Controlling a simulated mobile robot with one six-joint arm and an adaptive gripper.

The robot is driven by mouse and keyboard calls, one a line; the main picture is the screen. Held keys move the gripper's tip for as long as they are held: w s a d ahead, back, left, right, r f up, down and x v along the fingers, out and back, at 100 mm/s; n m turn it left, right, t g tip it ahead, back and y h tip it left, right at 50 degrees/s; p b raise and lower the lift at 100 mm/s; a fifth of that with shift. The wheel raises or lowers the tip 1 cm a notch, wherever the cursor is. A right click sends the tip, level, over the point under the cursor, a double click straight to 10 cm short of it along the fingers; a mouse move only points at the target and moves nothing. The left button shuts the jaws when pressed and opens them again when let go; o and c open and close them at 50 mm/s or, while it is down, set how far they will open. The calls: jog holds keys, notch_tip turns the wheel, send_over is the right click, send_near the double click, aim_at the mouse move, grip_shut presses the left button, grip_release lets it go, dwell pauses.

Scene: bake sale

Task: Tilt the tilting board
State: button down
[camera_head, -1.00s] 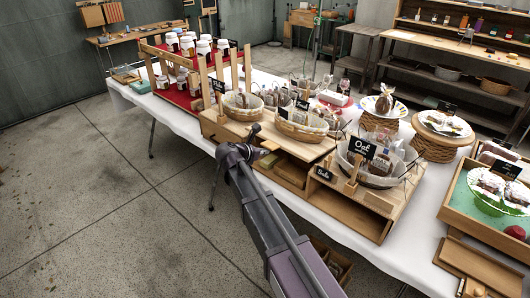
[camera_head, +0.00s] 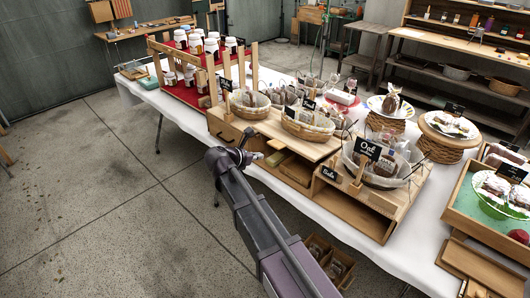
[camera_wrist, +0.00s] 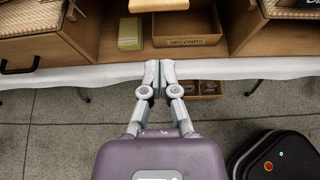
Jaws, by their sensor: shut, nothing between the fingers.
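A long wooden display stand (camera_head: 222,124) runs along the table's front edge, with baskets on its top and open compartments below. I cannot tell for certain which of its boards is the tilting board. A pale wooden board end (camera_wrist: 158,4) juts in at the top centre of the wrist view, above the open compartment. My gripper (camera_head: 258,156) is in front of the stand, over the table's front edge. In the wrist view my gripper (camera_wrist: 159,66) has its fingertips together, empty, below the compartment opening and apart from the board end.
A "SECONDS" box (camera_wrist: 188,42) and a greenish block (camera_wrist: 131,33) are in the compartment. A dark handle (camera_wrist: 17,69) is on the left front. A wooden crate (camera_head: 318,250) stands on the floor under the table. Jars on a red-lined rack (camera_head: 177,88) stand left. Open floor lies left.

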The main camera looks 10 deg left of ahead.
jog(key=shift+p+v, duration=0.5)
jog(key=shift+v, duration=0.95)
jog(key=shift+d+r, duration=0.1)
jog(key=s+d+f+m+g+y+p, duration=0.1)
jog(key=s+d+m+g+p, duration=0.15)
jog(key=d+m, duration=0.65)
jog(key=s+d+f+m+g+p, duration=0.2)
jog(key=d+m+g, duration=0.25)
jog(key=d, duration=0.75)
jog(key=s+d+r+m+g+y+p, duration=0.1)
jog(key=s+d+m+g+y+p, duration=0.2)
jog(key=s+d+m, duration=0.9)
jog(key=shift+d+r+m+y+p, duration=0.3)
jog(key=shift+d+m+y+p, duration=0.3)
jog(key=shift+m+y, duration=1.1)
